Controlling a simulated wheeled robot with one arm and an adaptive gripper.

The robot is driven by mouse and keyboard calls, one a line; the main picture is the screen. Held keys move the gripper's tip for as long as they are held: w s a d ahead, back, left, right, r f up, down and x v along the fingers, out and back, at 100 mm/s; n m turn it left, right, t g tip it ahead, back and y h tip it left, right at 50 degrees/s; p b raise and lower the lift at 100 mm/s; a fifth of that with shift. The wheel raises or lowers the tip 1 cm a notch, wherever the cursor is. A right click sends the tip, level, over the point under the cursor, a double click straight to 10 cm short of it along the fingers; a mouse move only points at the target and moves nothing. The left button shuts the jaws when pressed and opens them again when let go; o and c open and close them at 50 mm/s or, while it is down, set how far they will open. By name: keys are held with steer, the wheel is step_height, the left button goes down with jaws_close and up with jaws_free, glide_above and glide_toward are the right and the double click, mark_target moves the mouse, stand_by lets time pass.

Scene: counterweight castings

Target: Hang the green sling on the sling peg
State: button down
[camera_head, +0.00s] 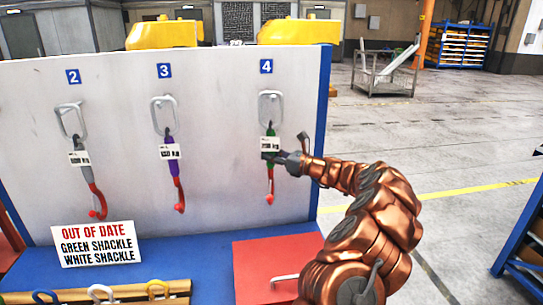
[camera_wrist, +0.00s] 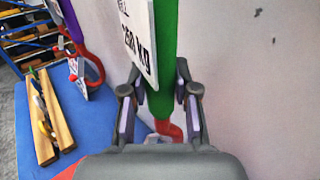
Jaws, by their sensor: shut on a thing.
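The green sling (camera_head: 270,132) is upright against the white board under the number 4 plate (camera_head: 266,66). Its grey metal ring (camera_head: 271,107) is at the top, a white tag (camera_head: 270,145) is on its body, and a red hook (camera_head: 269,198) is at the bottom. I cannot see a peg inside the ring or tell whether the ring bears on one. My gripper (camera_head: 279,158) is shut on the sling's body just below the tag, coming from the right. In the wrist view the green sling (camera_wrist: 163,60) runs between both fingers (camera_wrist: 160,105).
A grey sling (camera_head: 82,157) hangs under number 2 and a purple sling (camera_head: 172,165) under number 3. An out-of-date sign (camera_head: 98,245) names green and white shackles. A wooden rack (camera_head: 100,295) with several shackles and a red panel (camera_head: 265,262) are on the blue bench below.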

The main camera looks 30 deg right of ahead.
steer(key=shift+r, duration=0.1)
steer(key=c, duration=0.8)
jaws_free()
steer(key=v, duration=1.2)
